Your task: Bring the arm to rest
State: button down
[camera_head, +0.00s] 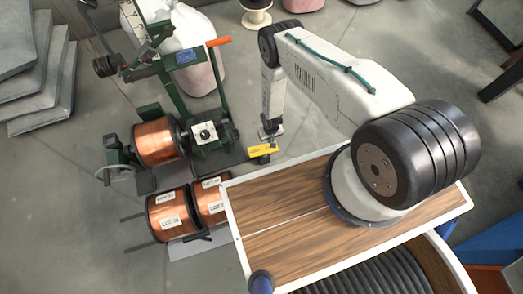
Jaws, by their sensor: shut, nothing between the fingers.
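My arm stands on the wood-topped deck of my base. Its white upper link runs to the left, and the forearm hangs down from the dark joint. My gripper (269,139) is at the lower end of the forearm, small in view, pointing down just beyond the deck's far left edge. It is shut and holds nothing. A yellow part (263,151) shows right below the fingertips; I cannot tell whether they touch it.
A green winding machine (185,95) with a copper spool (158,142) stands to the left. Two copper spools (172,214) (211,201) lie beside the deck. Grey slabs (38,75) are stacked at far left. A pale spool (256,17) stands at the back. Floor at lower left is clear.

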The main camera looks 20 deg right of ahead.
jog(key=shift+s, duration=0.1)
dwell(0.5)
jog(key=s+r+g, duration=0.3)
jog(key=s, duration=0.4)
jog(key=w+d+r+g, duration=0.1)
jog(key=w+r, duration=0.1)
jog(key=r, duration=2.5)
jog(key=w+r+g, duration=0.2)
jog(key=r, duration=2.5)
jog(key=s+d+r+t, duration=0.1)
jog(key=s+r+t, duration=0.2)
jog(key=s+r, duration=0.8)
jog(key=s+d+r+t, duration=0.1)
jog(key=s+r+t, duration=0.3)
jog(key=s+r, duration=0.6)
jog(key=shift+s+r, duration=0.4)
jog(key=shift+r, duration=3.8)
jog(key=shift+d+f, duration=0.1)
